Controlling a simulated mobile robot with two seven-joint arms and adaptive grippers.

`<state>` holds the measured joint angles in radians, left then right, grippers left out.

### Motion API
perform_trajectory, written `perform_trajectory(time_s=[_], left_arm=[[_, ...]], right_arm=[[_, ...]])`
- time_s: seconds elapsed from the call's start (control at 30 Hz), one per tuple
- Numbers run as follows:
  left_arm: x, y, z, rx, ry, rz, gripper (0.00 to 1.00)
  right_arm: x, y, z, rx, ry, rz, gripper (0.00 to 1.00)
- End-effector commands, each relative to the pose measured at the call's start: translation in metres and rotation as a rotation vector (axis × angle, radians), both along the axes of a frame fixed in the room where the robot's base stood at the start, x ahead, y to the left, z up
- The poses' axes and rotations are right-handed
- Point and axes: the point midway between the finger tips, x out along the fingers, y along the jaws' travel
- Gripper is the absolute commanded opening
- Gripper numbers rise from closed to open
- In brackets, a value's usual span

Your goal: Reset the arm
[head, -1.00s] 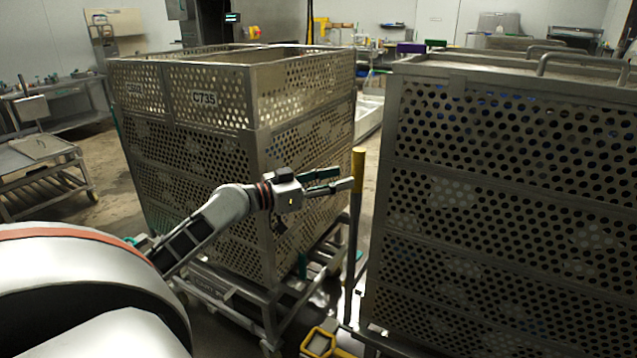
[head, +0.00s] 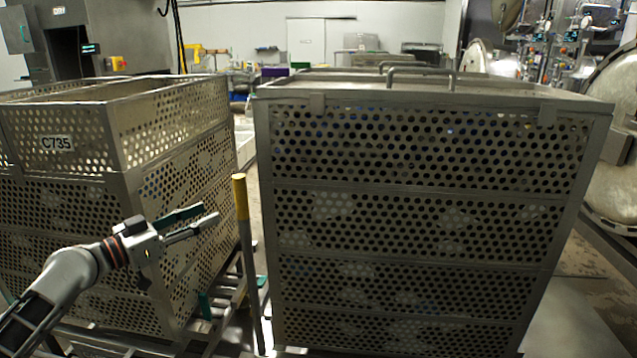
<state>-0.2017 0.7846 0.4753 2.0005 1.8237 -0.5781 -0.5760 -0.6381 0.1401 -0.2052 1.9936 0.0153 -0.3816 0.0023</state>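My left arm comes in from the lower left in the head view. Its gripper (head: 211,213) points right, with the two fingers apart and nothing between them. It appears in front of the perforated metal basket marked C735 (head: 57,143), with its tips a little left of the yellow-topped post (head: 240,183) in the picture. Whether it touches the basket cannot be told. My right arm and gripper are out of view.
A second large perforated basket stack (head: 430,150) with a handled lid (head: 418,77) fills the middle and right. A narrow gap with the post separates the two stacks. Round metal autoclave parts (head: 612,150) stand at the right.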

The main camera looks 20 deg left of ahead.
Motion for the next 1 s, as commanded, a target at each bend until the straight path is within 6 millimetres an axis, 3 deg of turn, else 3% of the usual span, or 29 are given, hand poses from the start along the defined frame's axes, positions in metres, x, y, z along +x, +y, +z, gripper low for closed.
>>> perform_trajectory(time_s=[0.13,0.23,0.47,0.6,0.7,0.83,1.0], left_arm=[[0.0,-0.001,-0.008,0.0,0.011,0.004,0.39],[-0.002,-0.005,-0.037,0.006,0.053,0.021,0.39],[-0.029,-0.039,-0.175,0.06,0.244,0.09,0.39],[-0.064,-0.077,-0.258,0.109,0.358,0.114,0.39],[-0.095,-0.111,-0.308,0.146,0.426,0.12,0.39],[-0.138,-0.163,-0.358,0.195,0.494,0.113,0.39],[-0.19,-0.232,-0.395,0.249,0.544,0.089,0.39]], right_arm=[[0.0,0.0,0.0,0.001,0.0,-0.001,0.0],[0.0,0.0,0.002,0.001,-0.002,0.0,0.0],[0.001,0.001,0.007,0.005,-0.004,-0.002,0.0],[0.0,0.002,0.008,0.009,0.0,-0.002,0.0],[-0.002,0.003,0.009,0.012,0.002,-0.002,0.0],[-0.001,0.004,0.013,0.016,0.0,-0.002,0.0],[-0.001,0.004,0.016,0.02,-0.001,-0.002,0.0]])
